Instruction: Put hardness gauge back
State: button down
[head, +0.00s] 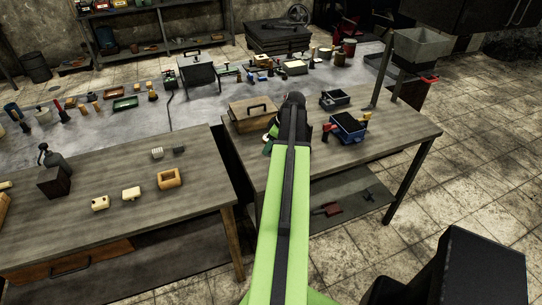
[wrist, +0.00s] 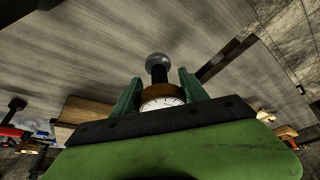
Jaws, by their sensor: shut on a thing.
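The hardness gauge (wrist: 161,103) shows in the wrist view as a brown round body with a white dial and a dark stem ending in a grey ball. My gripper (wrist: 158,84) is shut on it, one green finger at each side. A grey wood-grain surface fills the view behind it; I cannot tell whether the ball touches it. In the head view my arm reaches over the right workbench (head: 385,143), beside a wooden box with a dark handle (head: 250,117). There my arm hides the gauge and most of the gripper.
The left bench (head: 130,225) holds small wooden blocks and a dark block-based tool (head: 53,176). A stone table behind is crowded with tools. The left bench's front is clear.

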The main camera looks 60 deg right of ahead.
notch_tip(320, 180, down, 4)
jog(key=b, duration=0.3)
jog(key=shift+r, duration=0.3)
jog(key=shift+f, duration=0.25)
jog(key=c, duration=0.6)
grip_release()
jog(key=shift+s+r, duration=0.1)
jog(key=shift+r, duration=0.1)
jog(key=p+v, duration=1.1)
jog(key=v, duration=0.1)
